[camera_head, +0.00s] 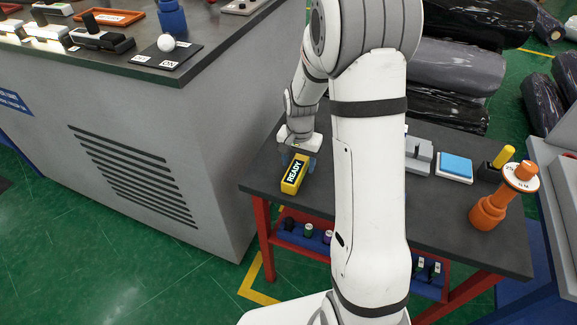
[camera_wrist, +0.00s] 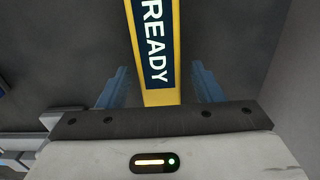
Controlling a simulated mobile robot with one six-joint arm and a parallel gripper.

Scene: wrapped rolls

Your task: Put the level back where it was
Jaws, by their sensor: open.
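A yellow bar with a dark "READY" label (camera_head: 293,174), perhaps the level, lies on the dark top of the red-legged table near its left edge. It also shows in the wrist view (camera_wrist: 158,45), running away from my gripper. My gripper (camera_head: 298,160) is over the bar's far end in the head view. In the wrist view its blue fingers (camera_wrist: 160,84) are apart, one on each side of the bar, with a gap on both sides. No other level is visible; my arm hides the middle of the table.
On the table's right are a grey fixture (camera_head: 418,158), a blue-topped block (camera_head: 455,167), a yellow cylinder (camera_head: 503,157) and an orange stand (camera_head: 490,208). A large grey cabinet (camera_head: 190,140) stands close on the left. Table space in front of the bar looks clear.

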